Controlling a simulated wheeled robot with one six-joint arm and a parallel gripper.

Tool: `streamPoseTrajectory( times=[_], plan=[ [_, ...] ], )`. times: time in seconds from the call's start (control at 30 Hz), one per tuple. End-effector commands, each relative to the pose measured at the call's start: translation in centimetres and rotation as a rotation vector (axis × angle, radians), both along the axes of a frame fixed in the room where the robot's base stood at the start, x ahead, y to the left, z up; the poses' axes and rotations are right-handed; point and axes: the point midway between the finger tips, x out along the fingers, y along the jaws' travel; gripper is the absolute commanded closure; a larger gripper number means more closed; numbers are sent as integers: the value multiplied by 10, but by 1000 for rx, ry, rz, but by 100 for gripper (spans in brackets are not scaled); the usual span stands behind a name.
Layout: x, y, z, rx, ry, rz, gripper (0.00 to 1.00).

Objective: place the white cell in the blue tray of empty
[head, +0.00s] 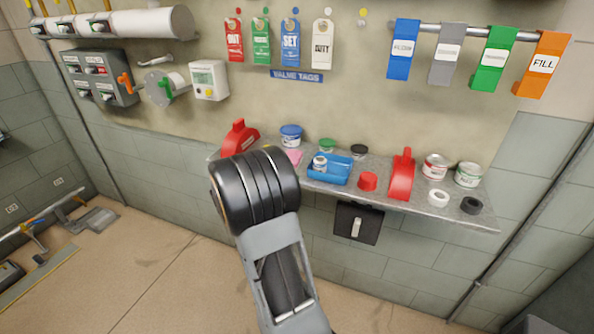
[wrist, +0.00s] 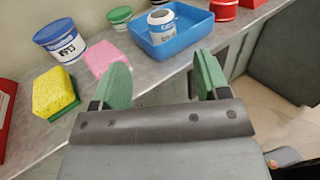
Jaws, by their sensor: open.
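The white cell (wrist: 161,27), a small white cylinder with a blue printed band and a dark top, stands upright in the blue tray (wrist: 180,45). In the head view the white cell (head: 319,164) is at the left part of the blue tray (head: 335,177) on the wall shelf. My gripper (wrist: 164,78) is open and empty, its green-padded fingers spread apart. It is apart from the cell, which lies beyond the fingertips in the wrist view. In the head view my arm hides the gripper.
The grey shelf (head: 470,213) also holds a blue-lidded tub (wrist: 60,40), a yellow-green sponge (wrist: 54,92), a pink cloth (wrist: 106,57), a green-lidded tub (wrist: 120,17), a red cup (head: 367,181), red brackets (head: 402,175) and cans (head: 435,166). Valve tags hang above.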

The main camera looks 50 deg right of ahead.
Motion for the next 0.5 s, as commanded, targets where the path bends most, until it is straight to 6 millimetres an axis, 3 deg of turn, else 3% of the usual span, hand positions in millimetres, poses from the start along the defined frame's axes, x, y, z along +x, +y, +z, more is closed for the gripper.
streamPoseTrajectory(
  times=[0.33, 0.43, 0.5],
  plan=[
    [-3, 20, 0, 39, -61, -12, 32],
    [-17, 42, -4, 141, -217, -47, 32],
    [-30, 68, -11, 252, -382, -91, 32]
  ],
)
